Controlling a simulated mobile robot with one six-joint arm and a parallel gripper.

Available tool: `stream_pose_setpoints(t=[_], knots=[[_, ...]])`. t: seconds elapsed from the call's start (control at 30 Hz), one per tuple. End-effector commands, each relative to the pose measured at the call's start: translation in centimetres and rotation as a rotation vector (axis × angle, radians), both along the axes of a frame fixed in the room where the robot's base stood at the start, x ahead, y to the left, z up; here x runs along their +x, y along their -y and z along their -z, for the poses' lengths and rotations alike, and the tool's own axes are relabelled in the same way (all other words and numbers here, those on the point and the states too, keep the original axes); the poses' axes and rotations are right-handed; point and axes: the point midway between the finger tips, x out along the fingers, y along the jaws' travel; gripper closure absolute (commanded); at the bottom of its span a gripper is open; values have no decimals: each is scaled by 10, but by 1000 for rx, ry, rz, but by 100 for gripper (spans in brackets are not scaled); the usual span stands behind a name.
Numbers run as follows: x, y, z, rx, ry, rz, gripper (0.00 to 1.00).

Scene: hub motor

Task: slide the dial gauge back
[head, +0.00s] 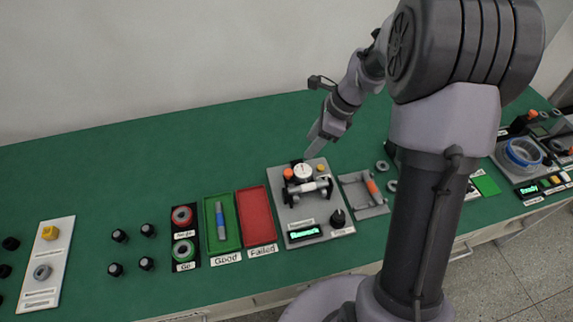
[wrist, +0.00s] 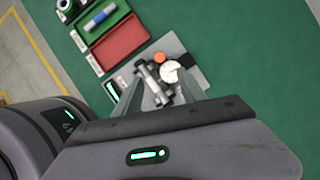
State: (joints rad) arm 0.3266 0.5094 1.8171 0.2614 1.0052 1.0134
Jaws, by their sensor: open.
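The dial gauge (head: 303,172) has a round white face and sits on a grey fixture plate (head: 318,222) on the green bench. An orange knob (head: 288,174) is beside it. A shaft-like metal part lies across the fixture in front of the gauge. In the wrist view the gauge face (wrist: 171,71) shows just beyond my fingers. My gripper (head: 317,146) is above and behind the gauge, pointing down. In the wrist view my gripper (wrist: 158,95) has its fingers apart with nothing held between them. Whether a finger touches the fixture cannot be told.
A red Failed tray (head: 257,214) and a green Good tray (head: 232,239) lie left of the fixture; the green one holds a blue-banded shaft (head: 220,222). A grey holder (head: 364,206) with an orange-marked part stands to the right. The bench behind is clear.

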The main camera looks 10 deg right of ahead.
Motion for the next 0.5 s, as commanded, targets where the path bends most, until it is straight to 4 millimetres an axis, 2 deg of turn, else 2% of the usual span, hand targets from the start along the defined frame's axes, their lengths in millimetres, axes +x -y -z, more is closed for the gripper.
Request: stream_pose_setpoints(t=[0.03,0.3,0.5], knots=[[2,-6,20,1,-3,-2,52],[14,-35,95,-1,-2,-5,52],[20,-48,126,-1,-1,-4,52]])
